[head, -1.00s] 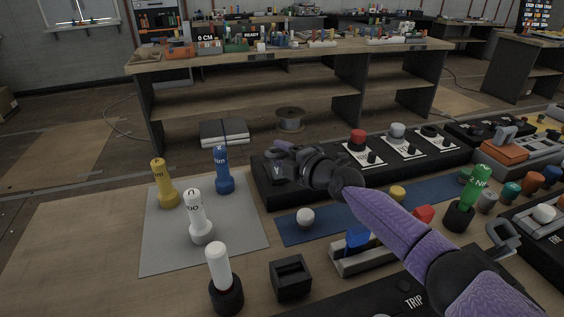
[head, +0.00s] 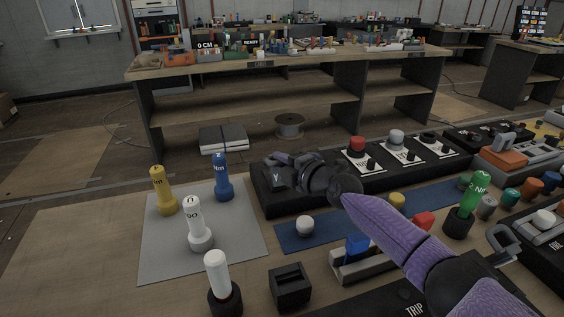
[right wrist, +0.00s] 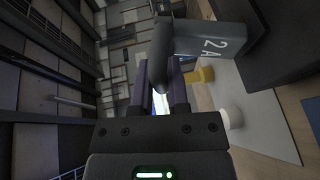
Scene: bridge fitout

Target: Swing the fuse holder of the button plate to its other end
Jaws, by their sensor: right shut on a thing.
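The button plate (head: 265,203) is a long black panel behind the blue mat in the head view, with red, white and black buttons. My right gripper (head: 279,160) is over its left end. In the right wrist view the fuse holder (right wrist: 213,43) is a grey block marked "2 A" with a dark rounded handle. The handle lies between the purple fingers of my right gripper (right wrist: 160,85), which are shut on it. In the head view my own wrist and hand hide much of this end, and the holder's exact angle is unclear. My left gripper is not in view.
A grey mat (head: 165,250) to the left holds yellow (head: 164,200), blue (head: 222,185) and white (head: 199,232) pegs. A blue mat (head: 295,238) with a white knob (head: 305,227) lies in front of the plate. A black socket block (head: 290,287) stands nearer.

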